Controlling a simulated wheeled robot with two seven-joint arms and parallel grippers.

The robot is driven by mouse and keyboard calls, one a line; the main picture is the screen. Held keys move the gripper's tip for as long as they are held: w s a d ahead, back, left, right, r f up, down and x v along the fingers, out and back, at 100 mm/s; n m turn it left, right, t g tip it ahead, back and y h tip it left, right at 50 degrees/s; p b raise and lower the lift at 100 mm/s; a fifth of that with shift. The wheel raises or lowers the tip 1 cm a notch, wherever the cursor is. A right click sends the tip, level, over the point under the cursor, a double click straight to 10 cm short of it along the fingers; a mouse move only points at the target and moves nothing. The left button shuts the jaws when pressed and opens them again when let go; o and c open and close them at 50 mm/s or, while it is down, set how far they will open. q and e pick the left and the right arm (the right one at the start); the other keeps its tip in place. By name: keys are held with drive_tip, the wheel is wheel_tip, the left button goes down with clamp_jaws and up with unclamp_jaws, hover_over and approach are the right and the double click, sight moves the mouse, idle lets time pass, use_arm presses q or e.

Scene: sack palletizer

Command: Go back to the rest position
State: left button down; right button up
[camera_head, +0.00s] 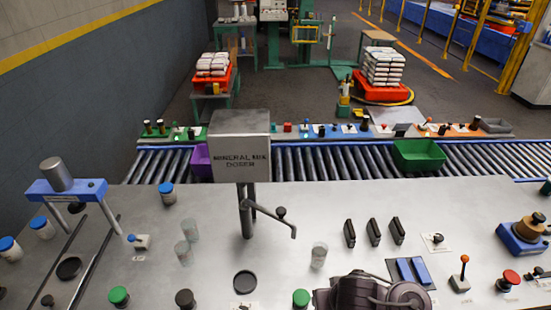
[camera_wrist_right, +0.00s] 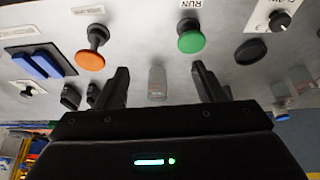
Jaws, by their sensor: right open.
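My right gripper (camera_wrist_right: 160,78) is open in the right wrist view, with its two dark fingers spread wide apart. Nothing is held between them. A clear glass jar (camera_wrist_right: 157,83) shows in the gap between the fingers, clear of both; how far beyond them it stands I cannot tell. A green RUN button (camera_wrist_right: 191,38) and an orange button (camera_wrist_right: 95,40) lie just past the fingertips. In the head view a dark part of my right arm (camera_head: 370,292) shows at the bottom edge, over the panel. My left gripper is in neither view.
The metal panel (camera_head: 200,215) carries jars, buttons, levers and a blue-topped press (camera_head: 65,187). The mineral mix doser (camera_head: 240,150) rises at its middle. Behind runs a roller conveyor (camera_head: 335,160) with a green bin (camera_head: 419,156) and a purple bin (camera_head: 201,160).

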drive_tip(key=s+d+r+n+g, duration=0.1)
drive_tip(key=s+d+r, duration=0.45)
drive_tip(key=s, duration=0.45)
wheel_tip(320, 180, down, 35)
drive_tip(key=g+b, duration=0.2)
drive_tip(key=b, duration=0.5)
use_arm(q)
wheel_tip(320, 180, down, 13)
drive_tip(key=b, duration=0.5)
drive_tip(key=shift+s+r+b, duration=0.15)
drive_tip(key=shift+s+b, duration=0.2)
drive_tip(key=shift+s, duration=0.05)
use_arm(e)
drive_tip(key=s+d+f, duration=0.2)
drive_tip(key=s+f, duration=0.8)
drive_tip(key=f, duration=0.3)
drive_tip(key=s+d+f, duration=0.2)
drive_tip(key=s+f, duration=0.9)
drive_tip(key=f, duration=0.2)
drive_tip(key=shift+d+f+n+g, duration=0.2)
drive_tip(key=shift+f+n+g, duration=0.1)
drive_tip(key=shift+g, duration=0.1)
drive_tip(key=shift+s, duration=0.1)
